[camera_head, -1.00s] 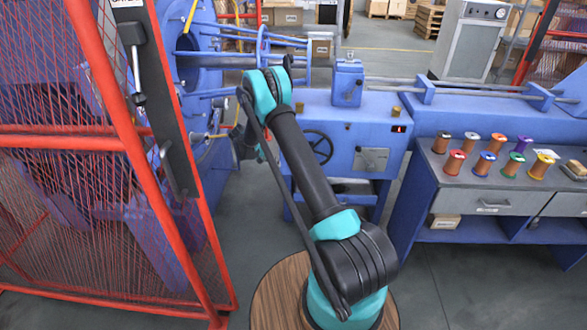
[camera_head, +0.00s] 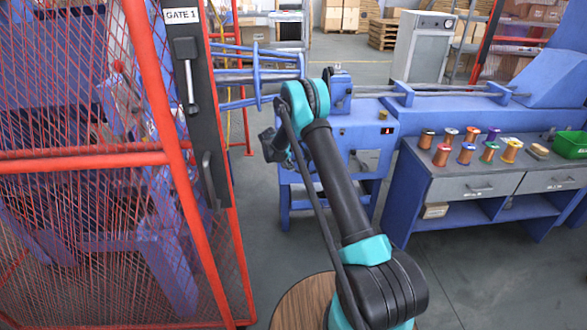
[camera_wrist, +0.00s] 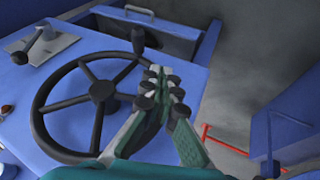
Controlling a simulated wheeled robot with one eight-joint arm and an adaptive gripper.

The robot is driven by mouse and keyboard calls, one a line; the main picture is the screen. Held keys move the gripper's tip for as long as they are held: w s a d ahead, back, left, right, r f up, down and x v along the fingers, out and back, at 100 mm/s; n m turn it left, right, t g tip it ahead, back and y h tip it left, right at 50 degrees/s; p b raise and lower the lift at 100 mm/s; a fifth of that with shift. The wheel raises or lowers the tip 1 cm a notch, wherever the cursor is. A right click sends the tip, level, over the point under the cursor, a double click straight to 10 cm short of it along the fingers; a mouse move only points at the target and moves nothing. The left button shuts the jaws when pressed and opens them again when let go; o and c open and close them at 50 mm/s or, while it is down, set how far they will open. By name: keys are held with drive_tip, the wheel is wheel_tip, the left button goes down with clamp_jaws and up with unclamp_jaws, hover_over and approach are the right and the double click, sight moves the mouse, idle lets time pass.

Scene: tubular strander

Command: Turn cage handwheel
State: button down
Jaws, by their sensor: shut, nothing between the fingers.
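The handwheel (camera_wrist: 102,90) shows in the wrist view. It is black, with several spokes, a round hub and an upright knob (camera_wrist: 137,38) on its far right rim. It is mounted on the blue machine housing (camera_wrist: 185,78). My gripper (camera_wrist: 164,76) is shut and empty, over or beside the wheel's right rim. I cannot tell whether it touches the rim. In the head view my gripper (camera_head: 270,145) is a dark shape in front of the blue machine, and my arm hides the handwheel there.
A red mesh gate (camera_head: 165,150) marked GATE 1 stands close on the left. A workbench (camera_head: 465,187) with several coloured spools and a green bin (camera_head: 572,144) is on the right. A grey lever (camera_wrist: 40,45) sits left of the wheel. Grey floor (camera_head: 330,245) is open in front.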

drive_tip(key=w+d+f, duration=0.2)
drive_tip(key=d+f, duration=0.4)
drive_tip(key=f, duration=0.1)
drive_tip(key=shift+f, duration=0.15)
drive_tip(key=shift+w+d, duration=0.1)
drive_tip(key=shift+d, duration=0.05)
